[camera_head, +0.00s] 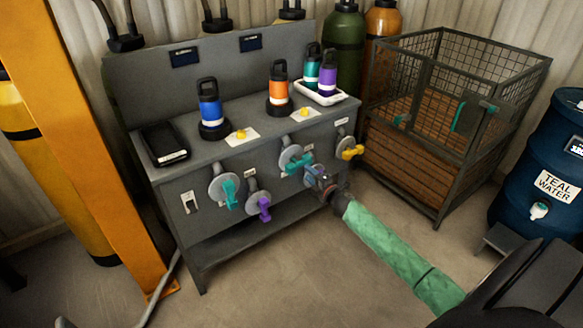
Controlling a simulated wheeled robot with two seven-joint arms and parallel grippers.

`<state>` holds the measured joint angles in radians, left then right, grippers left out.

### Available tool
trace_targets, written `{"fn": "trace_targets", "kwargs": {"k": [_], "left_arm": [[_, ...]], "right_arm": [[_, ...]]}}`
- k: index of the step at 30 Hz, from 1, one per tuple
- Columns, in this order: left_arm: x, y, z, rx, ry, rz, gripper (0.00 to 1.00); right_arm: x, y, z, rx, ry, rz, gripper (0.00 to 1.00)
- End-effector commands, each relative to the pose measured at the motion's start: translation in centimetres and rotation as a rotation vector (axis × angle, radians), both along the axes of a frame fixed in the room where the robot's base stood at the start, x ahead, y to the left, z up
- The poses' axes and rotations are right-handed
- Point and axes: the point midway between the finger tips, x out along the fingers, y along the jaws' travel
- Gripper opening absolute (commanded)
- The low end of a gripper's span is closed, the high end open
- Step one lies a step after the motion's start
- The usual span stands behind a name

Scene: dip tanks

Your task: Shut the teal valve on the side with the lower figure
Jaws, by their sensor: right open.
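The grey bench (170,185) has two teal valves on its front: a left teal valve (229,193) and a right teal valve (297,163). Both teal handles stick out from round grey bodies. Two small dark displays, left (185,57) and right (250,43), are on the back panel; their figures are too small to read. My right gripper (319,183) is open at the bench front, just below and right of the right teal valve, in front of another round valve body that it partly hides. Contact cannot be told. My left gripper is not in view.
A mesh crate (440,170), blue drum (555,145) and orange post (95,150) stand around.

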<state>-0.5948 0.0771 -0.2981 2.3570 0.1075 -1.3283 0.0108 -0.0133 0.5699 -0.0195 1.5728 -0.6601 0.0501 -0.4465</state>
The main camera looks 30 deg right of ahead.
Motion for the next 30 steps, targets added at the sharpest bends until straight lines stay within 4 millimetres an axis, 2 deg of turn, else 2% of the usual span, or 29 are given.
{"fn": "trace_targets", "kwargs": {"k": [5,9,21,30], "left_arm": [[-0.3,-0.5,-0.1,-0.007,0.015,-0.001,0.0],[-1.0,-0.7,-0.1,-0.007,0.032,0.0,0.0],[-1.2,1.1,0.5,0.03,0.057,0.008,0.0],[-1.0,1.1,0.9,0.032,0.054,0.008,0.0]], "right_arm": [[0.5,0.3,0.2,0.01,-0.006,0.015,0.42],[1.8,0.4,0.3,0.011,-0.006,0.014,0.42],[6.5,0.7,0.3,0.01,-0.006,0.013,0.42],[7.8,0.9,0.1,0.01,-0.005,0.014,0.42]]}}
